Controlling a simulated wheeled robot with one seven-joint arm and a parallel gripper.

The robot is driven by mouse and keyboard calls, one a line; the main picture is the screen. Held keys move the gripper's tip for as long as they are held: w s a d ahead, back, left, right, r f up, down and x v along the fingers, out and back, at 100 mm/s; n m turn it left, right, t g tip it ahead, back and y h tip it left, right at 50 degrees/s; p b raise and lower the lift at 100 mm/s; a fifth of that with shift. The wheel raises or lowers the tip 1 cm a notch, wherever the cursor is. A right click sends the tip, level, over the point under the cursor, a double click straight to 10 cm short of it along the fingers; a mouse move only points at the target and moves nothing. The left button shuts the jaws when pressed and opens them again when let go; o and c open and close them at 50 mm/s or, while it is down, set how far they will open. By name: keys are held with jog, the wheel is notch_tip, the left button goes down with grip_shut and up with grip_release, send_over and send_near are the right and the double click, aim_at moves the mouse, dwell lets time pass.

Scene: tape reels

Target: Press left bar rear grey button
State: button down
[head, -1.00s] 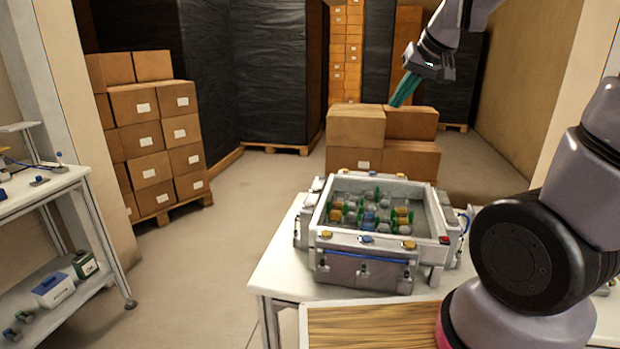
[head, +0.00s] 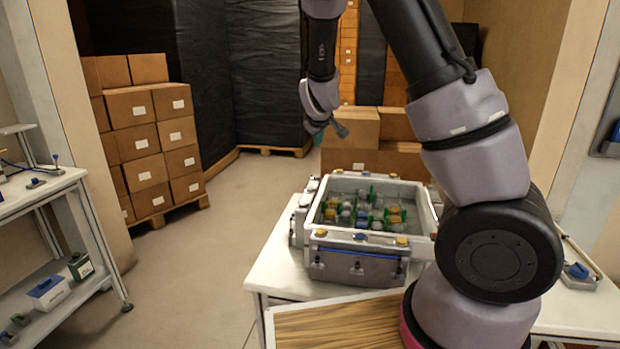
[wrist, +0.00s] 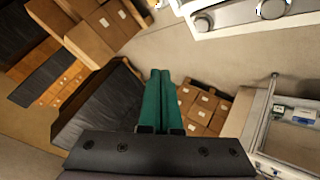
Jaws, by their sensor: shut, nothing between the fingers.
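The open box-like unit (head: 357,258) stands on the white table, with bars around its rim and green, grey, yellow and blue parts inside. Its left bar (head: 303,212) runs along the left side; small buttons on it are hard to make out. The wrist view shows a pale bar (wrist: 237,18) at the top right, with a round grey button (wrist: 203,22) and another grey button (wrist: 271,9). My gripper (wrist: 160,72) has its two teal fingers together and empty. In the head view it hangs above and behind the unit's left rear corner, apart from it, fingers mostly hidden.
Stacked cartons (head: 150,140) stand at the left, and more cartons (head: 350,128) stand behind the unit. A white shelf bench (head: 40,200) is at the far left. My arm covers the unit's right side. The floor left of the table is clear.

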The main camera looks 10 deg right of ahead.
jog(key=shift+w+a, duration=0.1)
jog(key=shift+a, duration=0.05)
jog(key=shift+f, duration=0.1)
send_over(317, 180)
jog(key=shift+f, duration=4.35)
jog(key=shift+f, duration=0.15)
jog(key=shift+f, duration=0.3)
jog(key=shift+f, duration=0.35)
jog(key=shift+r, duration=0.8)
